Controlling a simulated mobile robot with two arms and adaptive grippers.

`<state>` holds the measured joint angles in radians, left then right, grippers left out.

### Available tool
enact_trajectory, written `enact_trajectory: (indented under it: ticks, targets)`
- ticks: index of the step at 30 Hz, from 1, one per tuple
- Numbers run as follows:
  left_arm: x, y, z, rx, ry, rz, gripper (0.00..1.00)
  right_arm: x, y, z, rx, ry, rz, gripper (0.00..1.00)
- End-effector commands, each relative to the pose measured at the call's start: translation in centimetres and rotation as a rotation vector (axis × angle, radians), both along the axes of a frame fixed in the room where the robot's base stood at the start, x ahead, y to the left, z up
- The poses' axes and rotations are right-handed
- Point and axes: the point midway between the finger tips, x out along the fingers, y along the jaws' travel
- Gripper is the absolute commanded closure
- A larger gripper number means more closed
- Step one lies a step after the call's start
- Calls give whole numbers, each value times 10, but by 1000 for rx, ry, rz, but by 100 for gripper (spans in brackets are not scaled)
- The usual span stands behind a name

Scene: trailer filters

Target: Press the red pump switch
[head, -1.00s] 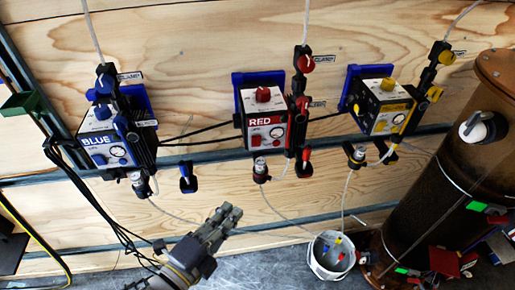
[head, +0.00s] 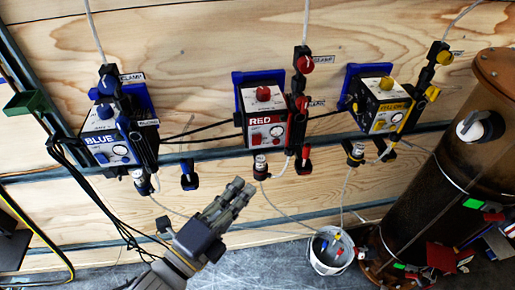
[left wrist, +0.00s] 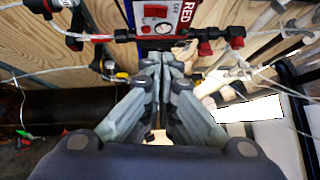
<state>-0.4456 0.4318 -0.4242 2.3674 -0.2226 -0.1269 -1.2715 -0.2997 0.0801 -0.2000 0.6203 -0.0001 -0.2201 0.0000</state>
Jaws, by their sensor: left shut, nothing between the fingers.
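The red pump box (head: 264,118) is mounted on the wooden wall in the middle of the head view, with a RED label, a red knob on top and a round gauge. Small red switches (head: 256,138) show on its front face. In the left wrist view, the box (left wrist: 165,14) is at the top, with a red rocker switch (left wrist: 155,11) beside an OFF mark. My left gripper (head: 240,187) is below and left of the box, shut and empty, apart from it. Its closed fingers (left wrist: 160,58) point toward the box. My right gripper is not in view.
The blue pump box (head: 108,146) is on the left and the yellow one (head: 384,104) on the right. A white bucket (head: 331,252) stands on the floor below. A brown cylinder (head: 440,190) stands at the right. Tubes and cables hang between the boxes.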

Motion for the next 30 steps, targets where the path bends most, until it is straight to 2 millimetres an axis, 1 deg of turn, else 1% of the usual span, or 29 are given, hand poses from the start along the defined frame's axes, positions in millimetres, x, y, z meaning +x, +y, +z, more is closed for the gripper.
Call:
enact_trajectory:
  ticks: [1, 12, 15, 18, 23, 30]
  targets:
    - [9, -5, 5, -2, -3, 2, 100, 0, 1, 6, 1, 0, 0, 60]
    - [65, -41, 11, -2, -3, 1, 100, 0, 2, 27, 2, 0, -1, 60]
    - [81, -36, 12, 3, -1, 1, 100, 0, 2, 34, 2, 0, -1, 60]
    - [92, -33, 12, 3, 1, 1, 100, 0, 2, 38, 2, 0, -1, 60]
    - [101, -31, 12, 1, 3, 1, 100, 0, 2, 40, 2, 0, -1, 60]
    - [102, -31, 11, 1, 3, 1, 100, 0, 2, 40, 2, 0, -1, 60]
